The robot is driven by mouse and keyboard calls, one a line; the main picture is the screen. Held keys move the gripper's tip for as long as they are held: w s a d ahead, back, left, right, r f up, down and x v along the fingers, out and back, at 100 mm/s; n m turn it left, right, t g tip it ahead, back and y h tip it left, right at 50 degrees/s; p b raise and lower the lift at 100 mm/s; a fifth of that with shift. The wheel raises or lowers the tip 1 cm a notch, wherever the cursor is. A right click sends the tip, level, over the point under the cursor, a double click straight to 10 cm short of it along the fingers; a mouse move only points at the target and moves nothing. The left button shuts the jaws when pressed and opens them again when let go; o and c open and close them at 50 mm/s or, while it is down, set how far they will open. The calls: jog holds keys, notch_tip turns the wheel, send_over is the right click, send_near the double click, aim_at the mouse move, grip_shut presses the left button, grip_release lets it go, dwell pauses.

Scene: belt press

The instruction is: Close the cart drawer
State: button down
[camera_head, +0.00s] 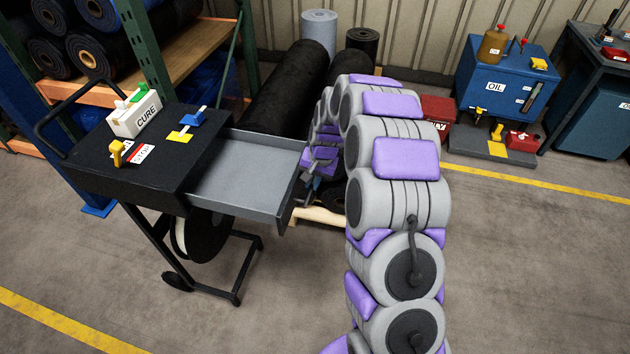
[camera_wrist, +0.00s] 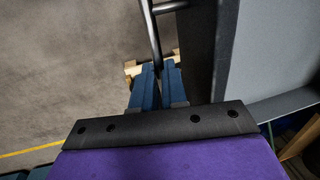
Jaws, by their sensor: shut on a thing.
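The black cart (camera_head: 95,170) stands at the left, and its grey metal drawer (camera_head: 240,180) is pulled out to the right, open and empty. In the wrist view the drawer (camera_wrist: 265,55) shows at the right, with its dark front (camera_wrist: 197,50) beside my fingers. A thin metal drawer handle (camera_wrist: 151,30) runs down between the blue fingertips of my gripper (camera_wrist: 161,75), which is shut on it. In the head view my gripper (camera_head: 309,188) is at the drawer's front face, partly hidden by my arm.
Black rolls (camera_head: 285,95) lie behind the drawer near a wooden pallet (camera_head: 325,215). A blue oil tank (camera_head: 500,80) stands at the back right. Floor in front is clear.

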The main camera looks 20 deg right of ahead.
jog(key=p, duration=0.8)
send_over(225, 175)
jog(key=shift+w, duration=0.3)
jog(key=c, duration=1.6)
grip_release()
jog(key=shift+d, duration=0.15)
jog(key=shift+c, duration=0.2)
jog(key=o, duration=0.5)
jog(key=shift+s+d, duration=0.1)
jog(key=shift+d, duration=0.35)
jog(key=shift+s+a, duration=0.1)
jog(key=shift+a, duration=0.3)
jog(key=shift+a+r, duration=0.2)
jog(key=v, duration=0.5)
jog(key=p+v, duration=0.1)
jog(key=v, duration=1.1)
jog(key=shift+d, duration=0.35)
